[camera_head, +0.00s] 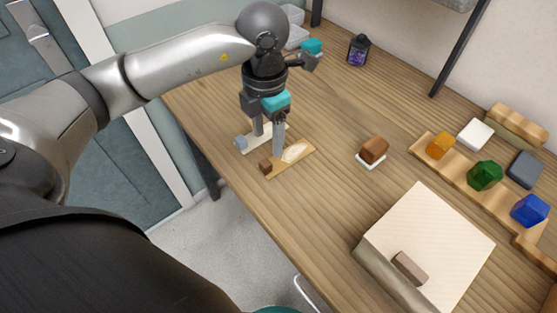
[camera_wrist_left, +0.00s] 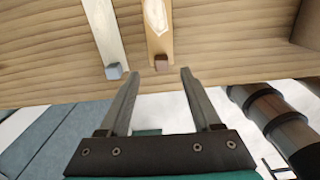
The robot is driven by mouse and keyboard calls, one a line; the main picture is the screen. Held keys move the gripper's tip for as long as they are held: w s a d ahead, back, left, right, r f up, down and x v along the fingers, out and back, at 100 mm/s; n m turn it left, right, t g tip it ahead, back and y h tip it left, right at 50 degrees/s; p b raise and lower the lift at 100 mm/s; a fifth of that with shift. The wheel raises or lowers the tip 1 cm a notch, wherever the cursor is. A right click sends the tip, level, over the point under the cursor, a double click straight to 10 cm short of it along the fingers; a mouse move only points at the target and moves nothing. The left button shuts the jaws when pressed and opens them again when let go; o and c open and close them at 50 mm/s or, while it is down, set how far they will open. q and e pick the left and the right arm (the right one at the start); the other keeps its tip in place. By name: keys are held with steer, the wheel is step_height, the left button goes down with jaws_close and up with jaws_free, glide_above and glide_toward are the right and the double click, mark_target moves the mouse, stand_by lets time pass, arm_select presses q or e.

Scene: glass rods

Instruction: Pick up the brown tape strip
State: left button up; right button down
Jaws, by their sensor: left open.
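The brown tape strip (camera_head: 293,156) lies flat near the table's left edge, with a pale patch on it and a small brown block at its near end. It also shows in the left wrist view (camera_wrist_left: 158,35). A paler strip (camera_wrist_left: 104,30) with a grey-blue block lies beside it. My left gripper (camera_head: 268,138) is open, pointing down over the strips and hiding part of them. In the left wrist view my left gripper (camera_wrist_left: 160,75) has the brown block just ahead of its fingertips, between them in the picture. My right gripper is not in view.
A pale box (camera_head: 440,235) with a brown block on top stands at the near right. A wooden rack (camera_head: 462,177) holds coloured pieces. An amber-brown block (camera_head: 373,149) sits on a white base mid-table. A dark lantern (camera_head: 358,51) stands at the back.

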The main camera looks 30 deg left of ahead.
mark_target(269, 161)
arm_select(q)
steer(key=shift+f, duration=1.6)
step_height(269, 161, down, 5)
steer(key=shift+s+d+r+b, duration=0.1)
steer(key=shift+b, duration=0.5)
steer(key=shift+c, duration=1.4)
jaws_close()
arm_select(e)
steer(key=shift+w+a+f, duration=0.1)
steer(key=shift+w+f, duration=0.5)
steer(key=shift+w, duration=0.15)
